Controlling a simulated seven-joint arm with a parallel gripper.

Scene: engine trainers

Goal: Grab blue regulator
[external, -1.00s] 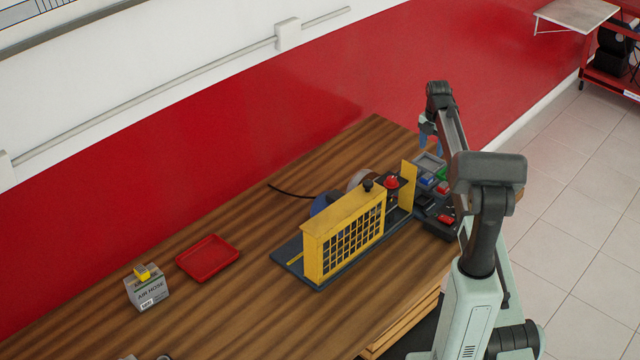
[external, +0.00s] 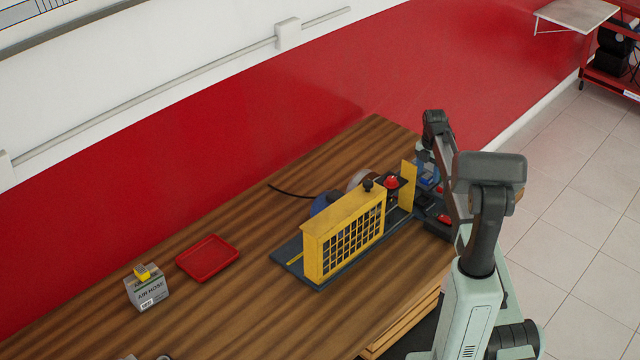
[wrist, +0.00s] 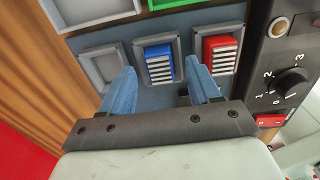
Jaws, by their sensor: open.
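The blue regulator (wrist: 160,65) is a small blue block with white ribs, seated in a square grey frame on a blue-grey panel in the wrist view. My gripper (wrist: 162,82) is open, its two blue fingers on the left and right of the blue regulator in the picture. I cannot tell whether the fingertips touch it or are still above it. In the external view my gripper is low over the panel at the right end of the table, and my arm hides much of that area.
A similar red block (wrist: 219,54) sits in the frame just right of the blue one. An empty grey frame (wrist: 101,68) is on the left. A black box with a dial (wrist: 291,82) stands at right. The yellow engine trainer (external: 343,236) is beside the panel.

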